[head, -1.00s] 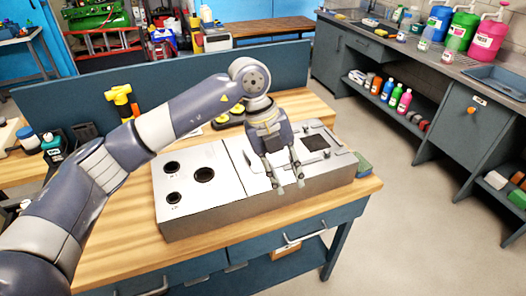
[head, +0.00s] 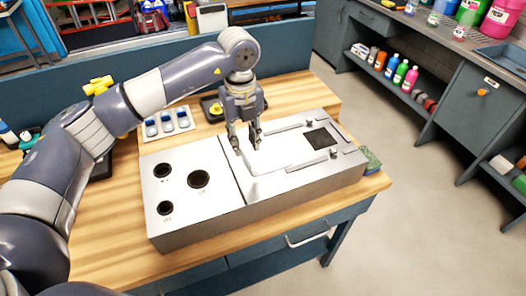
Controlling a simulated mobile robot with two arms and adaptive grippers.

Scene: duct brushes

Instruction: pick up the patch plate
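A long metal duct box (head: 215,212) lies on the wooden bench. Its top has several round holes on the left and a dark square opening on the right. A pale, flat sheet-like area that may be the patch plate (head: 283,152) lies on the top, left of the square opening; its edges blend into the metal, so I cannot be sure. My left gripper (head: 246,143) points down just above the duct top, at the left end of that area. Its two fingers are apart, with nothing visible between them. My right gripper is not in view.
Thin rails (head: 312,160) and small knobs flank the square opening. A tray of blue-and-white items (head: 168,125) is behind the duct. The bench (head: 105,235) is clear at front left.

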